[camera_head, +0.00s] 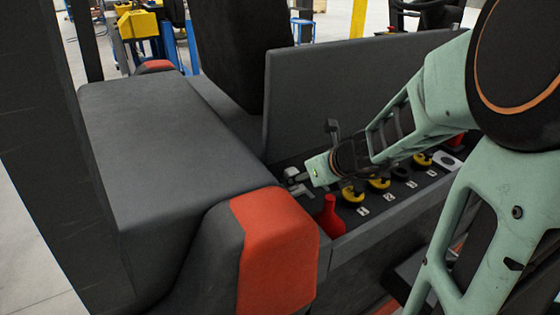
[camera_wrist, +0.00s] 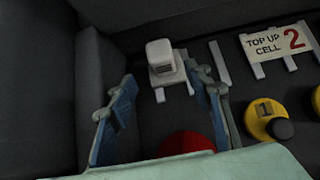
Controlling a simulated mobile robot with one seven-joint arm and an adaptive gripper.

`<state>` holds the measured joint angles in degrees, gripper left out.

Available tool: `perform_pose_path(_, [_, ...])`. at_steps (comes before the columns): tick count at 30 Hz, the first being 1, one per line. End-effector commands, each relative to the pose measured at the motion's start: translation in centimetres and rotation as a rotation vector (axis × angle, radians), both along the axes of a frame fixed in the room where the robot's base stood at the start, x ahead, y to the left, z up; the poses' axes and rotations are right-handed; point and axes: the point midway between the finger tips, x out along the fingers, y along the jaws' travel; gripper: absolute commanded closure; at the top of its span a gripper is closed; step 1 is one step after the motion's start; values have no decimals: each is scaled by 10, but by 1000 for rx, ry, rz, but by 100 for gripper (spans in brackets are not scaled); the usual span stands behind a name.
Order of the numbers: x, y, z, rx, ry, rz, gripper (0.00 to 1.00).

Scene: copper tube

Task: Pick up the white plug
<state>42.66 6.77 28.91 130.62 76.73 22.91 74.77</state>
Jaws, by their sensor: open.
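The white plug (camera_wrist: 160,55) is a small blocky piece with a squarish top on a wider base. In the wrist view it stands upright just beyond my fingertips, near the middle. My gripper (camera_wrist: 160,76) is open, with one blue-grey finger on each side of the line to the plug and nothing between them. In the head view my gripper (camera_head: 302,183) reaches down to the left end of the dark tray, beside a small pale piece (camera_head: 291,173) that looks like the plug. The fingers partly hide that spot.
A red object (camera_wrist: 187,143) lies close below the fingers; a red bottle-like piece (camera_head: 330,216) stands in the tray. Yellow caps (camera_head: 380,183) and numbered labels (camera_wrist: 277,41) line the tray to the right. Dark walls and an upright panel (camera_head: 345,85) bound it.

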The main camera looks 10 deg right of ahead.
Motion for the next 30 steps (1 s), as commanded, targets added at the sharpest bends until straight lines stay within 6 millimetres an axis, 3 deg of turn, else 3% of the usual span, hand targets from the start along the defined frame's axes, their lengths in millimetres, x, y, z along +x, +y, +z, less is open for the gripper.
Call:
perform_pose_path(3, [10,4,-13,1,0,2,54])
perform_pose_path(11, [21,7,-20,0,-1,2,54])
perform_pose_path(21, [50,16,-45,1,-1,2,54])
perform_pose_path(30, [57,18,-50,-2,-2,1,54])
